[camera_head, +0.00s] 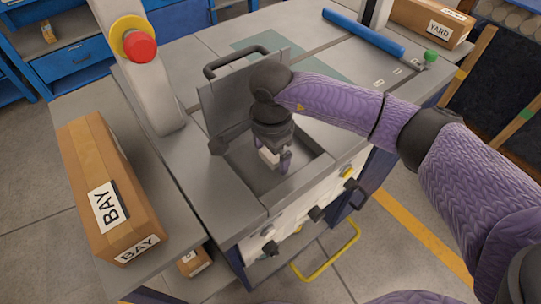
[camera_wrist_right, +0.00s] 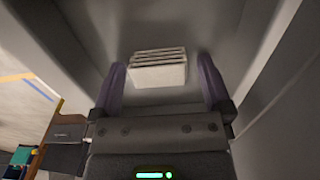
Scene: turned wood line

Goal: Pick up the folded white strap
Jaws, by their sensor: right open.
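The folded white strap (camera_wrist_right: 158,74) shows in the right wrist view as a small stack of pale layers. It lies in a grey recess, between the two purple fingers of my right gripper (camera_wrist_right: 161,80). The fingers stand apart, with a gap on each side of the strap. In the head view my right gripper (camera_head: 276,160) points down into the open compartment, and a pale bit of the strap (camera_head: 266,157) shows beside its fingers. The rest of the strap is hidden by the gripper. My left gripper is not in view.
The compartment (camera_head: 314,172) has grey walls close around the gripper and a raised lid (camera_head: 230,92) behind it. A BAY carton (camera_head: 88,160) stands at left. A red button (camera_head: 139,47) tops a grey post. A blue bar (camera_head: 363,32) lies at the back.

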